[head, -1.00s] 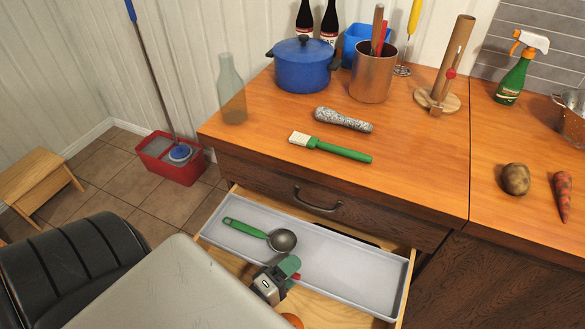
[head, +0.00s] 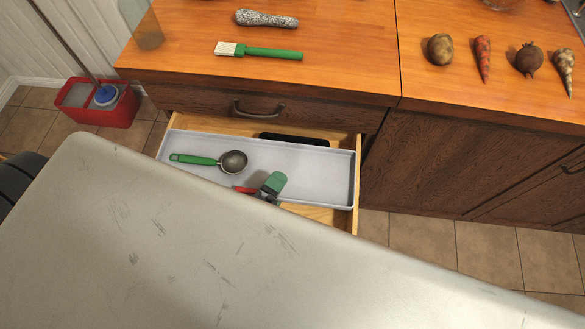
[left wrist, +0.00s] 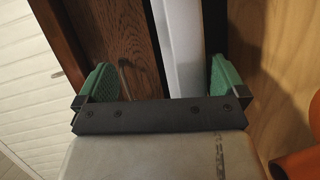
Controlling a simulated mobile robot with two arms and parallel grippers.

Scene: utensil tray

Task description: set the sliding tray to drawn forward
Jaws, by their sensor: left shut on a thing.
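The sliding tray (head: 315,172) is a long, shallow, light grey tray lying across the open drawer (head: 355,185). A ladle with a green handle (head: 195,160) lies in its left half. My left gripper (head: 268,188), with green fingers, is at the tray's front wall, near the middle. In the left wrist view, the tray's pale wall (left wrist: 183,40) runs between the fingers of my left gripper (left wrist: 160,80), and the gripper is shut on the tray. The contact itself is hidden. My right gripper is not in view.
A black object (head: 293,139) lies in the drawer behind the tray. A small red thing (head: 244,189) shows beside my left gripper, partly hidden. A brush (head: 260,52) and several vegetables lie on the counter. A red bucket (head: 100,105) stands on the floor at left.

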